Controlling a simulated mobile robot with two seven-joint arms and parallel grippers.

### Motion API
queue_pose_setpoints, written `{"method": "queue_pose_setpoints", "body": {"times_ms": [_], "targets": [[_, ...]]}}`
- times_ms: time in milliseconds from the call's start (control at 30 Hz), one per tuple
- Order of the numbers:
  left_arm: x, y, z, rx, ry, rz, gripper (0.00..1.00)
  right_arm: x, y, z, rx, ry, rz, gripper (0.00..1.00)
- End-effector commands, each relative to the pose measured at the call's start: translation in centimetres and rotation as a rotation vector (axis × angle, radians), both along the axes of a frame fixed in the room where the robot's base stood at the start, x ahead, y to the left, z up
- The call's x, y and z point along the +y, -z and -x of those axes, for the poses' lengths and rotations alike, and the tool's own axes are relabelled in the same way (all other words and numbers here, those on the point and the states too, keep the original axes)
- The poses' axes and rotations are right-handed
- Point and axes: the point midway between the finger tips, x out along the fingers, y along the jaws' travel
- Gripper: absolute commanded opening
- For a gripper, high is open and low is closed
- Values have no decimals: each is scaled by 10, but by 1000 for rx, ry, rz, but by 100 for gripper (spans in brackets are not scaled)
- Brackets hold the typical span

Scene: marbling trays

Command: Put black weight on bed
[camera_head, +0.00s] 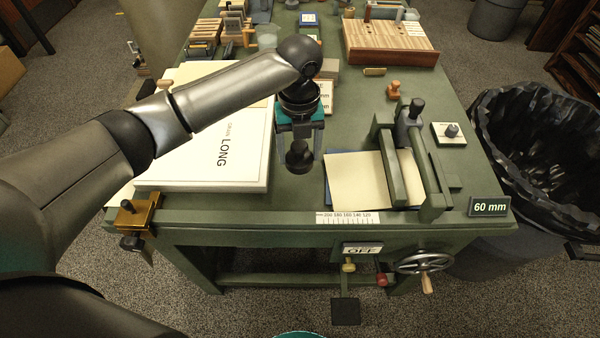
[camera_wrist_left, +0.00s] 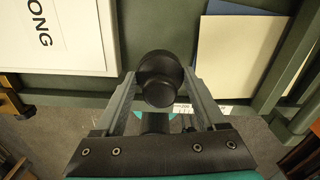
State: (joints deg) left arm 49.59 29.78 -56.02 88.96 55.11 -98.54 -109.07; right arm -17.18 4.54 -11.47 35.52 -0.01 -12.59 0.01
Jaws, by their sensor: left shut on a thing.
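My left gripper (camera_head: 299,150) points down over the green bench top, between the white board marked LONG and the cream sheet. Its jaws are shut on the black weight (camera_head: 299,160), a dark round knobbed piece. In the left wrist view the black weight (camera_wrist_left: 160,76) sits between the two grey fingers of the left gripper (camera_wrist_left: 160,85). The weight appears held above the green surface; the exact gap is hard to tell. The green bed (camera_head: 300,202) of the bench has a scale strip on its front edge. My right gripper is not in view.
The white LONG board (camera_head: 190,178) lies left of the weight. A cream sheet (camera_head: 357,182) on a blue one lies right, beside a green clamp-like fixture (camera_head: 432,178). A wooden block (camera_head: 392,45) stands behind. A lined bin (camera_head: 540,130) is at the right.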

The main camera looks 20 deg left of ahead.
Motion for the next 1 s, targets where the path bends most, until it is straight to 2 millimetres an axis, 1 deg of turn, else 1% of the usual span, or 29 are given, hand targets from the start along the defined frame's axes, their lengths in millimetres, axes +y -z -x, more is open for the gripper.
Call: {"method": "queue_pose_setpoints", "body": {"times_ms": [33,100,267,367,500,600,833,967,1000], "targets": [[0,9,-1,-2,-1,1,0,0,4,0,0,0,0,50],[0,16,-1,-4,0,1,0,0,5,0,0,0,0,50],[0,24,-1,-4,0,1,0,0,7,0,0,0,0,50],[0,33,-1,-1,0,0,0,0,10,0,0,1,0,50],[0,55,-1,-2,-1,0,0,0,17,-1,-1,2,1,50],[0,65,-1,-3,0,2,0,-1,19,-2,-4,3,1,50],[0,64,-1,-5,0,1,0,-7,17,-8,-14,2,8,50],[0,67,-1,-4,0,1,0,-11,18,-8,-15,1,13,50],[0,69,0,-1,0,0,74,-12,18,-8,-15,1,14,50]]}}
